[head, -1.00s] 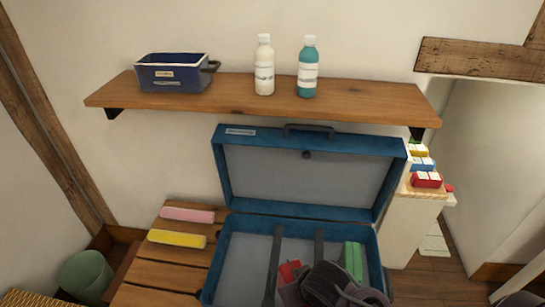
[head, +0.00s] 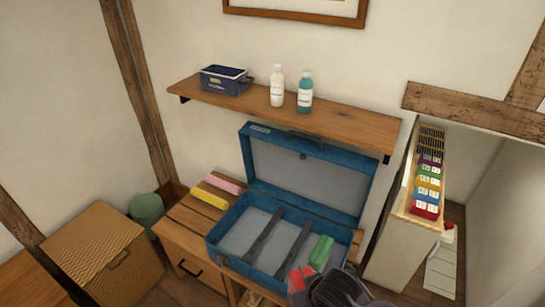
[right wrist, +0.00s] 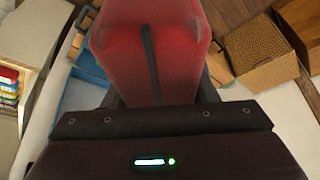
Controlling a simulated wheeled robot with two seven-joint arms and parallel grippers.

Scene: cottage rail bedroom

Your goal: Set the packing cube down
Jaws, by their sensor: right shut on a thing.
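A red packing cube (head: 300,281) is held by my right gripper (head: 312,288) at the front right of the open blue suitcase (head: 228,262). In the right wrist view the red cube (right wrist: 178,50) fills the space between the jaws, a black strip along it. My right gripper is shut on it; the fingertips are mostly hidden. A green packing cube (head: 321,252) lies at the right end inside the suitcase. Yellow (head: 209,198) and pink (head: 222,184) packing cubes lie on the slatted wooden bench left of the suitcase. My left gripper is not in view.
The suitcase lid (head: 300,185) stands open below a wall shelf (head: 290,118) with a blue bin (head: 224,80) and two bottles. Two dark straps (head: 265,235) cross the suitcase floor. A wicker box (head: 95,255) stands left; a white cabinet (head: 395,250) stands right.

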